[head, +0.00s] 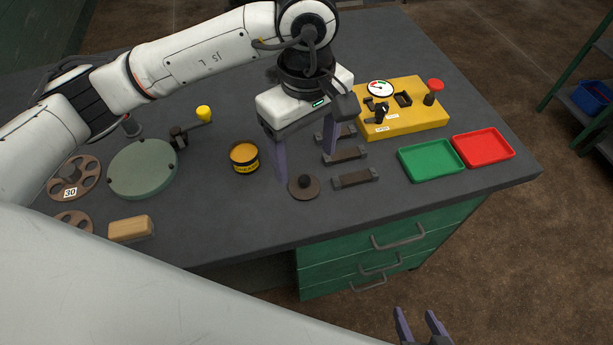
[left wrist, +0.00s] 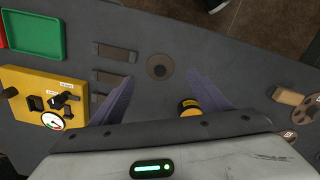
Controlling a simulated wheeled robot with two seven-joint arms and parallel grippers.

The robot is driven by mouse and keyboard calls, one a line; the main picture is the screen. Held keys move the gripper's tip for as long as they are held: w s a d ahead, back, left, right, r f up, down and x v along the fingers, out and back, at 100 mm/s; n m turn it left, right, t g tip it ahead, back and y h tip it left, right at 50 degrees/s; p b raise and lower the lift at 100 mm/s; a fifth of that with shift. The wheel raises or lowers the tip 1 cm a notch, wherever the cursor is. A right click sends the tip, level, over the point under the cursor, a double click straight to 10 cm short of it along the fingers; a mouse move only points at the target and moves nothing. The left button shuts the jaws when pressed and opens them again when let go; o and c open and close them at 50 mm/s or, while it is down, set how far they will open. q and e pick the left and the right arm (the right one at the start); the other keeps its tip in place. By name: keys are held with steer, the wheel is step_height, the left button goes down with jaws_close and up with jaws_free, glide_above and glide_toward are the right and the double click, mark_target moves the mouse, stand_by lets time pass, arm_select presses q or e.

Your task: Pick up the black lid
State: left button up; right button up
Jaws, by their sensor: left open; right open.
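The black lid (head: 303,187), a flat dark brownish disc with a black knob on top, lies on the grey bench near its front edge. It also shows in the left wrist view (left wrist: 160,67). My left gripper (head: 306,166) is open and points down above the bench close to the lid. In the left wrist view the lid lies between and slightly beyond the fingertips (left wrist: 160,76), with nothing held. My right gripper (head: 422,325) is open and empty at the bottom of the head view, in front of the drawers and away from the bench top.
An open yellow tin (head: 244,157) stands left of the lid. Several dark bars (head: 355,178) lie to its right. A yellow control box (head: 403,110), green tray (head: 431,160) and red tray (head: 483,147) are further right. A green round plate (head: 142,169) and wooden block (head: 131,228) lie left.

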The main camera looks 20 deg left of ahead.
mark_target(305, 178)
arm_select(q)
steer(key=shift+f, duration=0.95)
steer(key=shift+w+a+f+p, duration=0.1)
steer(key=shift+f+p, duration=0.2)
steer(key=shift+f, duration=1.05)
steer(key=shift+w+a+f+p, duration=0.1)
steer(key=shift+f+p, duration=0.15)
steer(key=shift+f, duration=1.1)
steer(key=c, duration=1.1)
